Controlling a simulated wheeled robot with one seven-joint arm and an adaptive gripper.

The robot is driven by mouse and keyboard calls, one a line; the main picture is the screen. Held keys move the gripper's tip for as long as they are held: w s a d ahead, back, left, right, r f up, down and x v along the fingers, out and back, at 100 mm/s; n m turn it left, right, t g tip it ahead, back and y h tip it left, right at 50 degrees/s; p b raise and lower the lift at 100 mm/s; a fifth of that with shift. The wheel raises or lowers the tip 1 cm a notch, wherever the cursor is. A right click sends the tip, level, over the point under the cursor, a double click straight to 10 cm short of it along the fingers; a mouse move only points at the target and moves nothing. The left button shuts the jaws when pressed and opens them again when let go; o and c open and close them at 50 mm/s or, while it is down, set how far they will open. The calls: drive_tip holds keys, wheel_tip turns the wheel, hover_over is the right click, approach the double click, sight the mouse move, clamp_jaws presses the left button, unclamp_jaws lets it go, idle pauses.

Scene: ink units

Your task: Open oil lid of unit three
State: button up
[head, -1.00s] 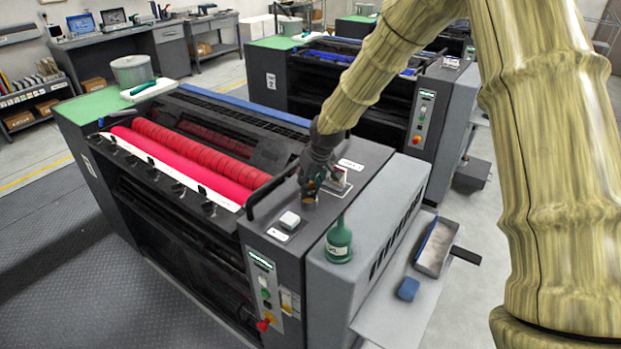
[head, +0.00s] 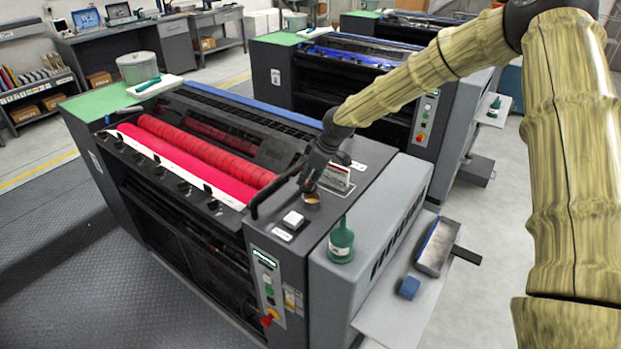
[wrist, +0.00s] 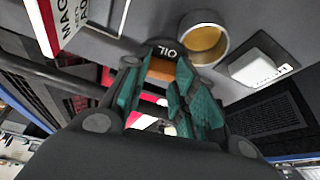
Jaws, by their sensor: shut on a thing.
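The oil lid (wrist: 165,50), a dark flap marked OIL, shows between my gripper's teal-padded fingers in the wrist view. It stands off the round oil opening (wrist: 205,44), whose pale ring shows amber inside. My gripper (wrist: 165,88) is shut on the lid. In the head view my gripper (head: 309,186) is low over the near press's (head: 365,225) dark top, right at the oil opening (head: 311,198). The lid is too small to make out there. Whether the lid is hinged to the ring cannot be told.
A white block (head: 293,219) and a green bottle (head: 341,241) stand close by on the press. A dark bar handle (head: 275,187) runs left of my gripper. A sign marked MAG (wrist: 62,22) stands nearby. More presses stand behind.

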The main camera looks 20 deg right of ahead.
drive_tip(key=shift+s+f, duration=0.2)
drive_tip(key=shift+f, duration=0.1)
drive_tip(key=o, duration=1)
drive_tip(key=shift+w+a, duration=0.1)
drive_tip(key=shift+w, duration=0.1)
drive_tip(key=shift+d+r, duration=0.25)
drive_tip(key=shift+r, duration=0.3)
drive_tip(key=v, duration=1.1)
drive_tip(key=shift+f, duration=0.1)
